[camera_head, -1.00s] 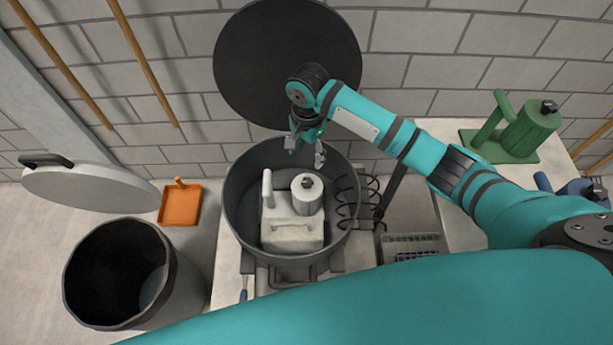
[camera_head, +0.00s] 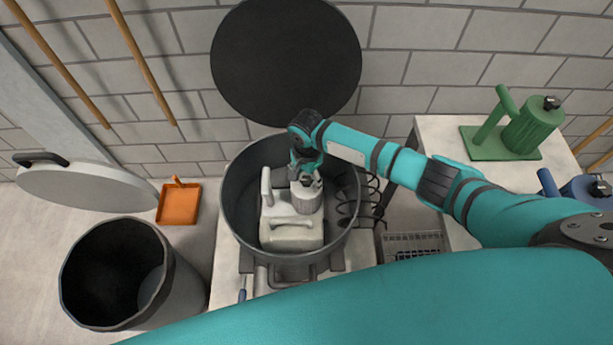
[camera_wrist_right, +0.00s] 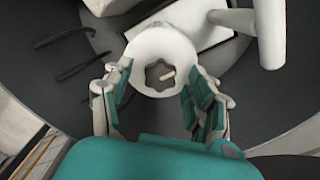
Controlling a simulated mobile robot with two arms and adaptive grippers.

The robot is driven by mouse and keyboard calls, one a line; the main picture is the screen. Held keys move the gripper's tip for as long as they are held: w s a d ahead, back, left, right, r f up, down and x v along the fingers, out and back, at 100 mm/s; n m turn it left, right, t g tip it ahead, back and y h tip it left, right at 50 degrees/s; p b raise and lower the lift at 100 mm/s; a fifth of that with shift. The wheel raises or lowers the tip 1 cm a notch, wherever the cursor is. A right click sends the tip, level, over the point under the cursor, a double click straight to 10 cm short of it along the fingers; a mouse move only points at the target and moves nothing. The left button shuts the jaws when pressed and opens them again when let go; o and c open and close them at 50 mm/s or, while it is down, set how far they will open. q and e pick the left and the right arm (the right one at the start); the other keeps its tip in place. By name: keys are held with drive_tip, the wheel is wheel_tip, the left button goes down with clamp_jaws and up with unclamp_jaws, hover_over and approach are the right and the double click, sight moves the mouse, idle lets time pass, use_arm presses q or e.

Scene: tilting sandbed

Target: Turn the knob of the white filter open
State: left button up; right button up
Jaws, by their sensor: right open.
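The white filter (camera_head: 305,202) stands upright inside the dark round sandbed pan (camera_head: 236,215), on a white base with an upright handle. Its knob (camera_wrist_right: 158,75) shows from above in the wrist view as a dark, lobed shape with a white mark, in the middle of the filter's round top. My right gripper (camera_head: 306,178) is low over the filter's top and partly hides the knob in the head view. In the wrist view its open fingers, with teal pads, stand on either side of the knob. I cannot tell whether they touch it. My left gripper is not in view.
The pan's raised black lid (camera_head: 285,62) stands behind it against the wall. A coiled black hose (camera_head: 372,195) is right of the pan. A green filter (camera_head: 528,130) and a blue one (camera_head: 588,190) are at right. A dark bin (camera_head: 118,272) and orange dustpan (camera_head: 180,204) are at left.

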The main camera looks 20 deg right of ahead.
drive_tip(key=c, duration=1.1)
drive_tip(key=shift+r+n+p, duration=0.2)
drive_tip(key=shift+n+p, duration=0.1)
drive_tip(key=shift+p, duration=0.45)
drive_tip(key=shift+c, duration=0.2)
drive_tip(key=n+p, duration=0.1)
drive_tip(key=p, duration=0.2)
drive_tip(key=shift+s+a+r+n, duration=0.1)
drive_tip(key=shift+n, duration=0.3)
drive_tip(key=shift+n+p, duration=0.55)
drive_tip(key=shift+n, duration=0.35)
drive_tip(key=n+p, duration=0.1)
drive_tip(key=n, duration=0.5)
drive_tip(key=shift+f, duration=0.2)
drive_tip(key=n+p, duration=0.1)
drive_tip(key=n, duration=0.3)
drive_tip(key=shift+n, duration=1.8)
